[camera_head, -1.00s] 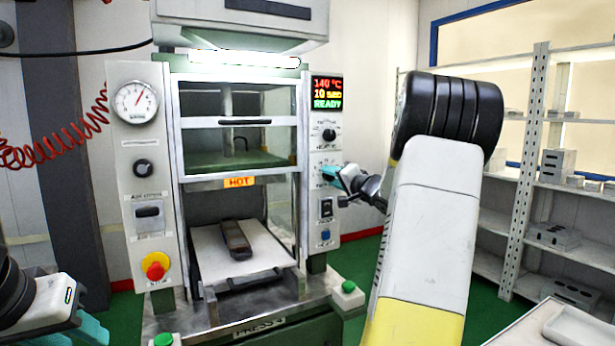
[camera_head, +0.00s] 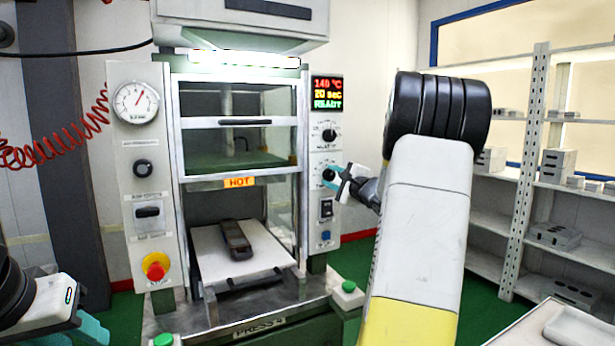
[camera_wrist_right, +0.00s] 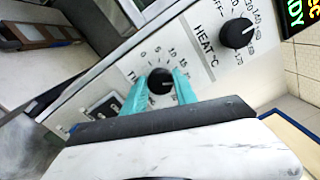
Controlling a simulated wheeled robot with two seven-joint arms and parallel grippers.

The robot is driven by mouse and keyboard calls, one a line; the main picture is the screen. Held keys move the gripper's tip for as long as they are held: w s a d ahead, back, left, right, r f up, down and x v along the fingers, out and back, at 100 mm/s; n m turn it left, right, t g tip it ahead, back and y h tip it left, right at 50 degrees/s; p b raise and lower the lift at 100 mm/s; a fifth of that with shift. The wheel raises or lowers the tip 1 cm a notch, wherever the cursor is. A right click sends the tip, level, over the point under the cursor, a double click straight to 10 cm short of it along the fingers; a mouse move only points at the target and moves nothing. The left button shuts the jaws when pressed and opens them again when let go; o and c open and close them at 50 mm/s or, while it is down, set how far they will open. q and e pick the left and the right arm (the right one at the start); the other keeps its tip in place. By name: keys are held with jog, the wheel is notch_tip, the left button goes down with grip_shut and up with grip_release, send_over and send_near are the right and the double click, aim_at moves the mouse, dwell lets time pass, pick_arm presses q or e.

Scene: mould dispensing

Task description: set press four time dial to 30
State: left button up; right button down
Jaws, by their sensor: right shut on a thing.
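The press (camera_head: 240,320) stands ahead, its lower label reading PRESS 4. Its display (camera_head: 327,93) reads 140 °C, 20 sec and READY. The time dial (camera_wrist_right: 160,82) is a black knob with a numbered scale; in the head view the time dial (camera_head: 328,175) is partly covered by my gripper. My right gripper (camera_head: 338,178) is shut on the time dial, with its teal fingers on both sides of the knob in the wrist view (camera_wrist_right: 160,92). My left gripper (camera_head: 92,328) is at the lower left, cut off by the frame, away from the press; its jaw state is unclear.
The heat dial (camera_wrist_right: 236,33) sits close to the time dial. A switch (camera_head: 326,208) and blue button (camera_head: 326,237) lie below it. Shelves (camera_head: 520,200) stand at right.

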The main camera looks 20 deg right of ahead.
jog(key=m, duration=0.6)
jog(key=shift+r+m+h, duration=0.3)
jog(key=shift+m+h, duration=0.1)
jog(key=m, duration=0.5)
jog(key=shift+r+m, duration=0.15)
jog(key=shift+m, duration=0.15)
jog(key=c, duration=1)
grip_release()
jog(key=shift+o, duration=0.2)
jog(key=shift+f, duration=0.25)
jog(key=s, duration=0.7)
jog(key=shift+s+d, duration=0.2)
jog(key=shift+s, duration=0.2)
